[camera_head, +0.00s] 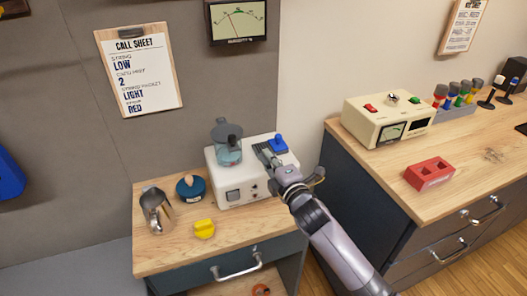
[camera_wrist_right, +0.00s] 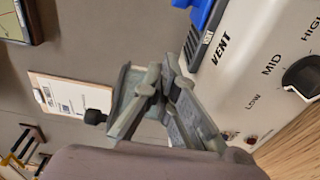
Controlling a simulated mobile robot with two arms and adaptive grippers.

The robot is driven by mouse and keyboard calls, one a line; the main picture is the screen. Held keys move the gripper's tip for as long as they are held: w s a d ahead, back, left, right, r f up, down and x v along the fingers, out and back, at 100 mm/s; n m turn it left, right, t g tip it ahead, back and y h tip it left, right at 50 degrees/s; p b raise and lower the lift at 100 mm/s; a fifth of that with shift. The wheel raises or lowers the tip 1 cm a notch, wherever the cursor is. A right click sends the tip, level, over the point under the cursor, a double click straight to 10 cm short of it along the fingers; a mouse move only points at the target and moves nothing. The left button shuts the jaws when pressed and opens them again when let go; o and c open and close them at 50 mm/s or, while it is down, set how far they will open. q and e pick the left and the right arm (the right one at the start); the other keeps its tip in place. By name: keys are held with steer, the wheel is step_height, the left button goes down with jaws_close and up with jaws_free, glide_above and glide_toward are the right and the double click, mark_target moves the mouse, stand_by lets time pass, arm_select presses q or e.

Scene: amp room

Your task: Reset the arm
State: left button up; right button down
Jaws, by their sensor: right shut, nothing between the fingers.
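My right gripper (camera_head: 266,154) is over the top of a cream machine (camera_head: 236,190), just left of and below a blue lever (camera_head: 278,144) in the head view. Its fingers are shut with nothing between them. In the right wrist view the closed fingers (camera_wrist_right: 165,88) are in the middle, and the cream panel (camera_wrist_right: 245,85) beside them reads VENT, LOW, MID and HIGH around a black knob (camera_wrist_right: 302,76). The blue lever (camera_wrist_right: 203,14) shows at the top edge. I cannot tell whether the fingers touch the machine. My left gripper is not in view.
A glass jar (camera_head: 228,147) stands on the machine, left of my gripper. A metal pitcher (camera_head: 157,210), dark blue round item (camera_head: 190,187) and yellow item (camera_head: 204,229) are on the wooden counter (camera_head: 165,258). The right counter (camera_head: 385,170) holds a cream meter box (camera_head: 388,118) and red block (camera_head: 429,174).

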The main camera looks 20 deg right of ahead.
steer(key=s+f+m+g+h, duration=0.1)
steer(key=s+f+m+g, duration=0.45)
steer(key=s, duration=0.65)
steer(key=s+f+m+g, duration=0.4)
steer(key=s+f+m, duration=0.25)
steer(key=s, duration=0.65)
steer(key=s+f+m+g+h, duration=0.1)
steer(key=s+f+m+g, duration=0.5)
steer(key=s, duration=0.6)
step_height(320, 180, down, 28)
steer(key=s+n, duration=0.1)
steer(key=s, duration=0.1)
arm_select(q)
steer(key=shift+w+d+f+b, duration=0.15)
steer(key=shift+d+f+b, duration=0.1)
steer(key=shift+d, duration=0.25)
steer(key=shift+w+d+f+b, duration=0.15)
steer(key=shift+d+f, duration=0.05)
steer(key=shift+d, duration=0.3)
arm_select(e)
steer(key=s+d+f+g, duration=0.1)
steer(key=s+d+f, duration=0.1)
steer(key=s+f, duration=1.2)
steer(key=shift+s+d+f, duration=0.15)
steer(key=shift+s+f, duration=0.2)
steer(key=shift+s, duration=0.8)
steer(key=shift+g, duration=0.25)
